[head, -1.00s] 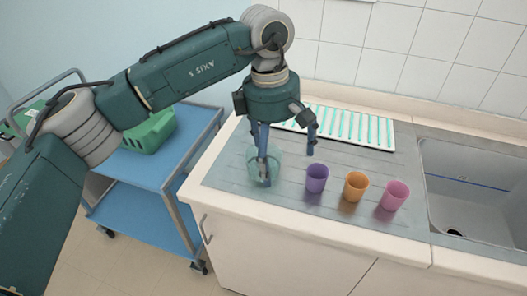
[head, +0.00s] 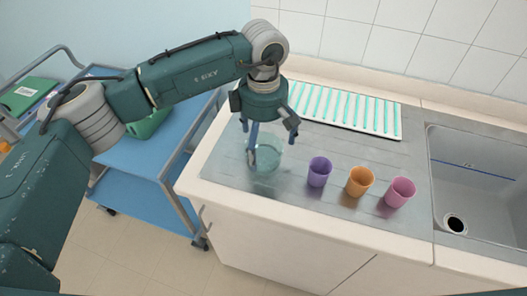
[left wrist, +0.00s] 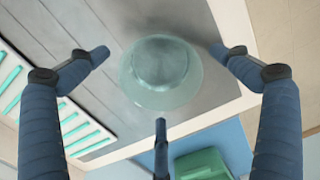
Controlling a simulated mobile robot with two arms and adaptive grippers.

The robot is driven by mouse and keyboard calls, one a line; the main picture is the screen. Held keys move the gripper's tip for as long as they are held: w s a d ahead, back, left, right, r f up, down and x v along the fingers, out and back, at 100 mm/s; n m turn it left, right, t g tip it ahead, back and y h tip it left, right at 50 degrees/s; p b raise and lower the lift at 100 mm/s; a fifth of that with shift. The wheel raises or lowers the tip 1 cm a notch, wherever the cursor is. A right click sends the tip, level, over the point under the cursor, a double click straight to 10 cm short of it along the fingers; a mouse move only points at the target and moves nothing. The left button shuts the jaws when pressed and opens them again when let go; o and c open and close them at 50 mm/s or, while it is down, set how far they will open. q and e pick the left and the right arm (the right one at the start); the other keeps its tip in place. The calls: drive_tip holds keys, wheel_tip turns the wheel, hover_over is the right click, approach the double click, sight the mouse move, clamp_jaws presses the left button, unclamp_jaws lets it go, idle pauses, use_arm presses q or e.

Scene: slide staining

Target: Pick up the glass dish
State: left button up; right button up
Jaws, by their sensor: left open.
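The glass dish (head: 268,157) is clear and faintly teal, standing on the grey metal draining surface near its left end. My left gripper (head: 266,145) points down over the dish, with its blue fingers spread open and nothing gripped. In the head view one finger comes down at the dish's left edge; I cannot tell whether it touches. In the left wrist view the dish (left wrist: 161,72) shows as a round form between the fingertips, with gaps around it. My right gripper is not in view.
Purple (head: 319,171), orange (head: 359,181) and pink (head: 399,192) cups stand in a row right of the dish. A white rack with teal bars (head: 345,110) lies behind. The sink (head: 480,180) is at right. A blue cart (head: 135,175) stands left.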

use_arm(q)
drive_tip(key=shift+f, duration=1.1)
drive_tip(key=c, duration=1.4)
drive_tip(key=shift+r, duration=0.2)
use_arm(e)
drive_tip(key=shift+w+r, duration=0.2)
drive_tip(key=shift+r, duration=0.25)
